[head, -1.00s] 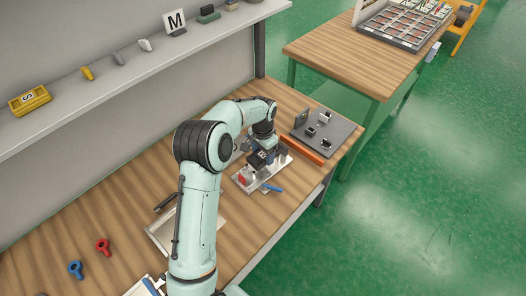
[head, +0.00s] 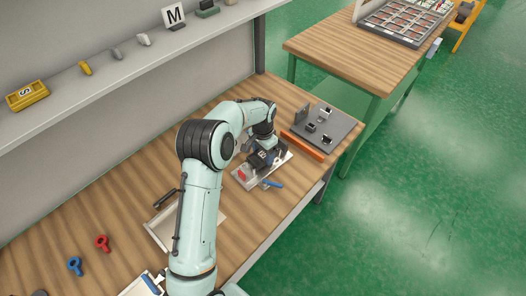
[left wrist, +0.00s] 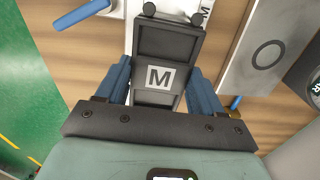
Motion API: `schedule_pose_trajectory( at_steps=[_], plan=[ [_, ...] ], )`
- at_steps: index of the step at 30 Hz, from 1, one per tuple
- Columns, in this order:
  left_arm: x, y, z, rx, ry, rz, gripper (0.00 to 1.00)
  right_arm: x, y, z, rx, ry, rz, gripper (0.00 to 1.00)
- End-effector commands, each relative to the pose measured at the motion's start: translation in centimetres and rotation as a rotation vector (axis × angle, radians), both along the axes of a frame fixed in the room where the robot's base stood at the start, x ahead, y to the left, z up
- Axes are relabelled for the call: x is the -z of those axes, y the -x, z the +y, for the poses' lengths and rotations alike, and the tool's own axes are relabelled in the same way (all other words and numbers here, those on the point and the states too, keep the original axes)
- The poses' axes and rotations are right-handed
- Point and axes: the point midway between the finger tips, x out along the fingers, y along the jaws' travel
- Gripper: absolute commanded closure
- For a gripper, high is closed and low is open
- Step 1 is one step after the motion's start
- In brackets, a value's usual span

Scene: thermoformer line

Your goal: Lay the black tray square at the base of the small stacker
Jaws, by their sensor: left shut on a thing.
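The black tray (left wrist: 168,62), with a white M label, is between the blue fingers of my left gripper (left wrist: 160,88) in the left wrist view. In the head view the tray (head: 263,157) shows small and dark under my left gripper (head: 268,149). The gripper is shut on it. The small stacker (head: 247,173), with a pale metal base, a red part and a blue lever, is right below and around the tray. In the wrist view two dark round knobs stand at the tray's far end. I cannot tell whether the tray touches the base. My right gripper is out of view.
A dark fixture plate (head: 328,132) and an orange bar (head: 302,146) lie to the right. A shallow pale tray (head: 162,232) lies beside my arm. Red (head: 102,243) and blue (head: 75,266) knobs lie at the left. A shelf (head: 130,66) runs above the bench.

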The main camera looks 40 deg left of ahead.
Motion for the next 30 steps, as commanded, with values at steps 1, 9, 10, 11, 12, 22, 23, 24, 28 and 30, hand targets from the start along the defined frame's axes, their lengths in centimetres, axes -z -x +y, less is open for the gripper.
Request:
schedule_pose_trajectory(
  at_steps=[1,9,10,11,12,22,23,24,28,30],
  plan=[
    [0.2,0.0,0.0,0.0,0.0,0.0,0.82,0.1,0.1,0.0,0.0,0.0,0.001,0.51],
    [0.9,0.0,0.0,0.0,0.0,-0.001,0.82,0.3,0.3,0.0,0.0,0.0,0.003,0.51],
    [0.9,0.0,0.0,0.0,0.0,-0.001,0.82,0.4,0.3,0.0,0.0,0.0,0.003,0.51],
    [1.0,0.0,0.0,0.0,0.0,-0.001,0.82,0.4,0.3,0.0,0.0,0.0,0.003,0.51],
    [1.1,0.0,0.0,0.0,0.0,-0.001,0.82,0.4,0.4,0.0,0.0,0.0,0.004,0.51],
    [2.0,0.0,0.0,0.0,0.0,0.0,0.82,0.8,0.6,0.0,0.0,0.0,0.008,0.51],
    [2.0,0.0,0.0,0.0,0.0,0.0,0.82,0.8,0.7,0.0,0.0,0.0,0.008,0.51],
    [2.1,0.0,0.0,0.0,0.0,0.0,0.82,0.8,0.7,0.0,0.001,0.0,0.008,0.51],
    [2.4,0.0,0.0,0.0,0.0,0.0,0.82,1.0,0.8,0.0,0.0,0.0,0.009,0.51],
    [2.6,0.0,0.0,0.0,0.0,0.0,0.82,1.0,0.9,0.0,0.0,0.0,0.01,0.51]
  ],
)
